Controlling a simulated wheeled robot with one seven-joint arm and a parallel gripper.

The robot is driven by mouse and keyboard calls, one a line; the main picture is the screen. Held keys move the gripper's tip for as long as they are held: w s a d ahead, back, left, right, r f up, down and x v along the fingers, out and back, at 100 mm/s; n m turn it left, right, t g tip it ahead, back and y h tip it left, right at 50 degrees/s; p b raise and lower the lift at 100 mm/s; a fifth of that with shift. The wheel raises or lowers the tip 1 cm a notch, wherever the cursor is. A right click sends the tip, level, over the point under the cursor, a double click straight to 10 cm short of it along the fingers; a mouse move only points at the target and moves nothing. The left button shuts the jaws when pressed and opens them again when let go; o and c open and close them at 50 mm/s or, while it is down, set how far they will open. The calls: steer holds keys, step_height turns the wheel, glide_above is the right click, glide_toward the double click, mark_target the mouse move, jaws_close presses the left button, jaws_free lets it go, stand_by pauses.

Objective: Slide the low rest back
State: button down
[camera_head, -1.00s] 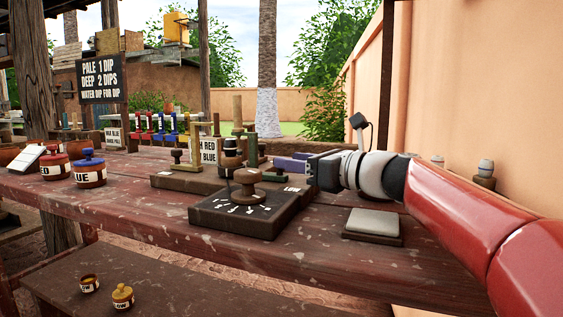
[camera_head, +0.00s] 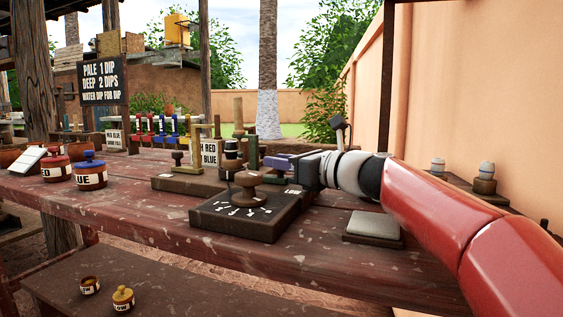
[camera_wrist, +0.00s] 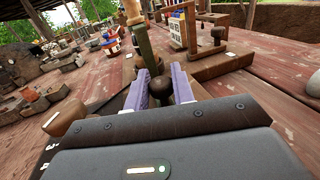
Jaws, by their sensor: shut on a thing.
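My gripper (camera_head: 272,162), with purple fingers, reaches in from the right over the dark bases on the red bench. In the wrist view its fingers (camera_wrist: 160,82) are shut on a small dark brown knob (camera_wrist: 184,90). The fingers hide the knob in the head view. I cannot tell which part is the low rest, or how the knob joins it. A green post (camera_head: 252,152) stands just beyond the fingertips; it also shows in the wrist view (camera_wrist: 144,45).
A dark block with a round knob (camera_head: 249,194) and white marks stands in front of my gripper. A pale-topped pad (camera_head: 373,225) lies below my arm. Red and blue jars (camera_head: 90,172) stand at left. The bench front is clear.

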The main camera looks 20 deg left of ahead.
steer(key=shift+s+d+f, duration=0.1)
steer(key=shift+s+d, duration=0.05)
steer(key=shift+d, duration=2)
steer(key=c, duration=1.2)
jaws_free()
steer(key=shift+d, duration=0.15)
steer(key=shift+r, duration=0.2)
step_height(320, 180, up, 20)
steer(key=p, duration=0.9)
steer(key=shift+f, duration=0.1)
